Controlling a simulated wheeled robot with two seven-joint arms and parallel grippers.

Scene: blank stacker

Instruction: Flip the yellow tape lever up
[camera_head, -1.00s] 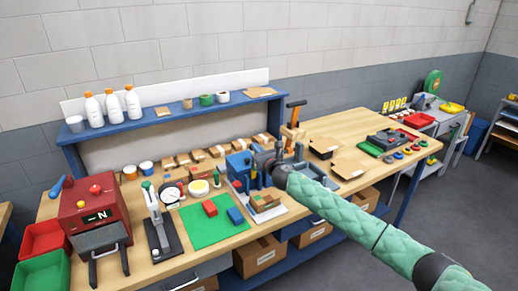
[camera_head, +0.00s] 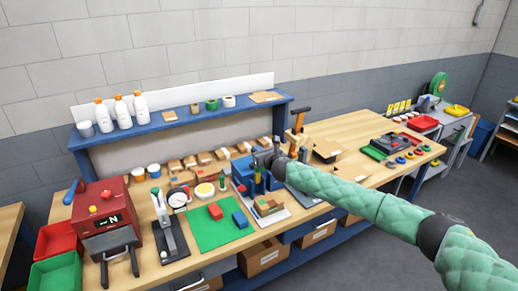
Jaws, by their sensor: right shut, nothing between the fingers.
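My right arm, in a green padded sleeve, reaches in from the lower right. My right gripper (camera_head: 262,160) is at the blue machine (camera_head: 241,171) on the workbench; its fingers are small and partly hidden against the machine, and it is shut with nothing held. I cannot make out a yellow tape lever for certain. A yellow round piece (camera_head: 205,190) lies on the bench left of the machine. An orange-topped upright handle (camera_head: 300,112) stands just behind and right of my gripper. My left gripper is not in view.
A green mat (camera_head: 215,236) with a red block (camera_head: 215,211) lies left of the machine. A red box-shaped device (camera_head: 105,215) stands at the bench's left. A blue shelf (camera_head: 180,125) with bottles runs behind. Small boxes line the bench's back.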

